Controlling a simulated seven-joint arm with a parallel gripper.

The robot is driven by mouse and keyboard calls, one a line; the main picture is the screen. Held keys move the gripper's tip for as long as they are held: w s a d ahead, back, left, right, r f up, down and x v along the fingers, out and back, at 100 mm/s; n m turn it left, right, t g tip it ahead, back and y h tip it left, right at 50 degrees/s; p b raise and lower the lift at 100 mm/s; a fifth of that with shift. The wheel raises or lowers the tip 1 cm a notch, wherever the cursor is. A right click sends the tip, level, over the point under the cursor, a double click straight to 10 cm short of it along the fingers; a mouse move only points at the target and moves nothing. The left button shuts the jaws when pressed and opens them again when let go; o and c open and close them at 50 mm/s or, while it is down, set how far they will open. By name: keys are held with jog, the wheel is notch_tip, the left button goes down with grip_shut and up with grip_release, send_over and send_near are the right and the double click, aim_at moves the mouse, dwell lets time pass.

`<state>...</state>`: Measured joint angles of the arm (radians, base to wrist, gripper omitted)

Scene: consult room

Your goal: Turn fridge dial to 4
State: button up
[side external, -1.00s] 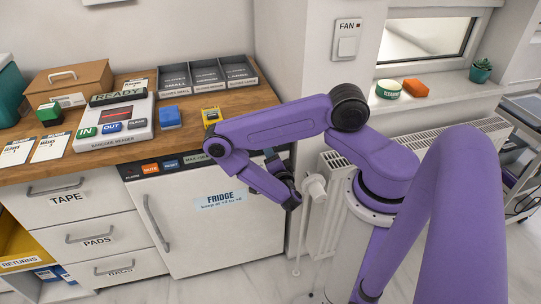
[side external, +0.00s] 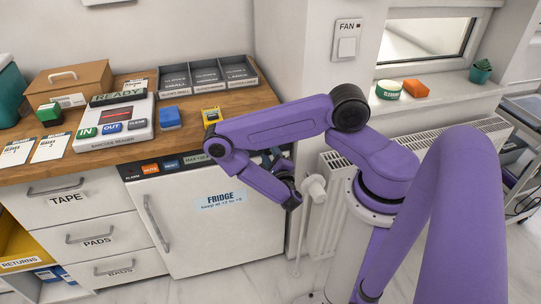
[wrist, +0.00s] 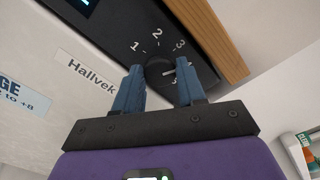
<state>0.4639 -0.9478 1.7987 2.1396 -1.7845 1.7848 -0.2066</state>
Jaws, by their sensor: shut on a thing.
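The fridge dial (wrist: 157,71) is a dark round knob on the black panel of the fridge (side external: 212,226). In the wrist view the numbers 1, 2 and 3 show around it. A white mark shows by the right finger, partly covered, and I cannot tell the dial's exact setting. My gripper (wrist: 159,78) has its two blue fingers on either side of the dial and is shut on it. In the side view my gripper (side external: 271,157) is at the right end of the fridge's top panel, and the arm hides the dial there.
The wooden counter edge (wrist: 213,38) runs close above the panel. A white radiator valve (side external: 314,188) and radiator (side external: 330,215) stand just right of my wrist. The panel's mute button (side external: 150,168) is further left. The fridge front is clear.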

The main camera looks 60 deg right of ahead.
jog(key=m, duration=0.4)
jog(key=shift+m, duration=0.4)
dwell(0.4)
jog(key=o, duration=1)
jog(key=shift+o, duration=0.2)
jog(key=shift+v, duration=0.9)
jog(key=v, duration=1.5)
jog(key=shift+s+a, duration=0.2)
jog(key=shift+s, duration=0.05)
